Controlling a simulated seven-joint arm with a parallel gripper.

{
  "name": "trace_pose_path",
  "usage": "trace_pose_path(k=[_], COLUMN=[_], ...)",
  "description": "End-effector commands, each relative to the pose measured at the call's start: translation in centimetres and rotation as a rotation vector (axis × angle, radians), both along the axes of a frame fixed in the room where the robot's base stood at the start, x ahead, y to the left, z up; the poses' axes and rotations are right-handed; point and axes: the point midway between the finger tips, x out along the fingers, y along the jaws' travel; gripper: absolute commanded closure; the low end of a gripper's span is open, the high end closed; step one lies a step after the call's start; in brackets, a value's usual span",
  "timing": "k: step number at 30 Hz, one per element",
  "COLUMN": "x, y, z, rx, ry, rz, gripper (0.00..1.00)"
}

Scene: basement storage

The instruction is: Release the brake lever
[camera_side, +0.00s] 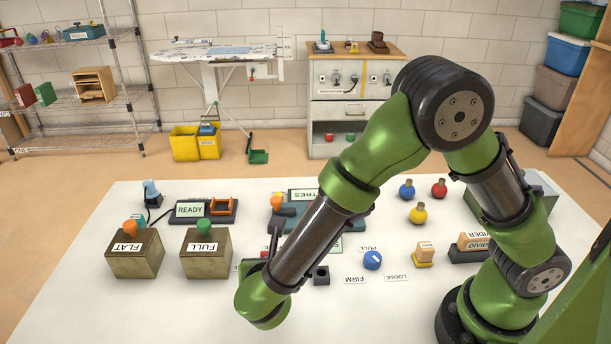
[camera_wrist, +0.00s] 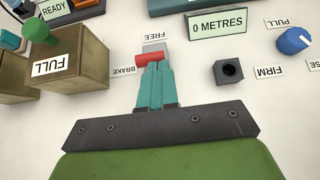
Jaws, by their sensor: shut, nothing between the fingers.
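The brake lever has a red handle (camera_wrist: 149,58) on a small grey base (camera_wrist: 154,47), with a FREE label (camera_wrist: 155,36) and a BRAKE label (camera_wrist: 124,71) beside it. The handle lies crosswise in the wrist view, its left end toward the BRAKE label. My gripper (camera_wrist: 154,69) is shut and empty, its teal fingertips right at the red handle. I cannot tell whether they touch it. In the side view my arm hides most of the lever and the gripper; only a bit of red (camera_side: 264,254) shows.
A FULL box (camera_wrist: 68,62) with a green knob stands left of the lever. A dark square socket (camera_wrist: 229,70) and a blue dial (camera_wrist: 293,41) are to the right. A 0 METRES sign (camera_wrist: 217,24) stands behind. White table (camera_side: 190,315) is bare at the front left.

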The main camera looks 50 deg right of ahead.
Motion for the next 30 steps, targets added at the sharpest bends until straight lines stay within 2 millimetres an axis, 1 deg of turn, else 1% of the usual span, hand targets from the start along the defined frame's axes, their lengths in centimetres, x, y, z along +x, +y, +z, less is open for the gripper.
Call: trace_pose_path(k=[5, 11, 18, 25, 30], x=[0.3, 0.9, 2.2, 3.3, 3.9], y=[-0.3, -1.0, -2.2, -3.4, -3.9], z=[0.3, 1.0, 1.8, 2.2, 2.2], rx=[0.034, 0.113, 0.268, 0.409, 0.407], ry=[0.031, 0.106, 0.256, 0.398, 0.406], rz=[-0.003, -0.006, -0.010, -0.009, 0.000], gripper=[1.00, 1.00, 1.00, 1.00, 1.00])
